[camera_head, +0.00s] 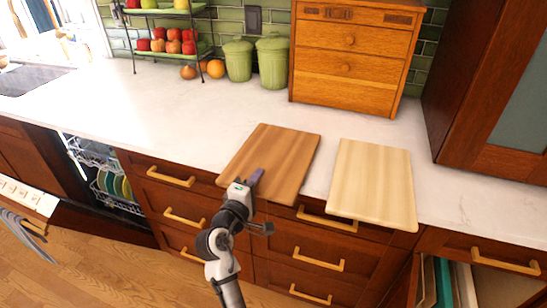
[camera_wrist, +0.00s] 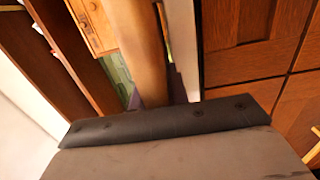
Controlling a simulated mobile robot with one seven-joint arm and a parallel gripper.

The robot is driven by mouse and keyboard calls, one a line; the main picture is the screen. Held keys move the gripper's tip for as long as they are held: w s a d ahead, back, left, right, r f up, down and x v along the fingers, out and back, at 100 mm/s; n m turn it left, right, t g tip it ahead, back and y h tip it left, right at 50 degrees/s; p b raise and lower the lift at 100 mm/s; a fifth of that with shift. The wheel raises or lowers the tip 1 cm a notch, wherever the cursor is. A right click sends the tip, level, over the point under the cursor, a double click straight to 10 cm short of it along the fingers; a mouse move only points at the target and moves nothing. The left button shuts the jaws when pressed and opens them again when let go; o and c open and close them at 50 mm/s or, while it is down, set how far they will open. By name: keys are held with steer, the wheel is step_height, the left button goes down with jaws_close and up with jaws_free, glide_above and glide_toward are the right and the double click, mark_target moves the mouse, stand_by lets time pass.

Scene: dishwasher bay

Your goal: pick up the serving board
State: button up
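Two wooden boards lie side by side on the white counter: a brown board (camera_head: 275,155) and a paler board (camera_head: 372,185). Which one is the serving board does not show. Both reach to the counter's front edge and slightly over it. My gripper (camera_head: 255,177) is at the front edge of the brown board, with a purple finger over its top. In the wrist view, the board (camera_wrist: 138,50) stands as a tan slab between my fingers (camera_wrist: 156,98), which sit close on both sides. Whether they press on it cannot be told.
A wooden drawer box (camera_head: 350,60), green canisters (camera_head: 272,62) and a tiered fruit rack (camera_head: 165,30) stand at the back. An open dishwasher (camera_head: 105,180) is at the left. Drawers with handles (camera_head: 318,258) are below the counter. The counter left of the boards is clear.

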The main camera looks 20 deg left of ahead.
steer(key=shift+r, duration=0.1)
jaws_close()
step_height(320, 180, up, 20)
steer(key=shift+b, duration=0.35)
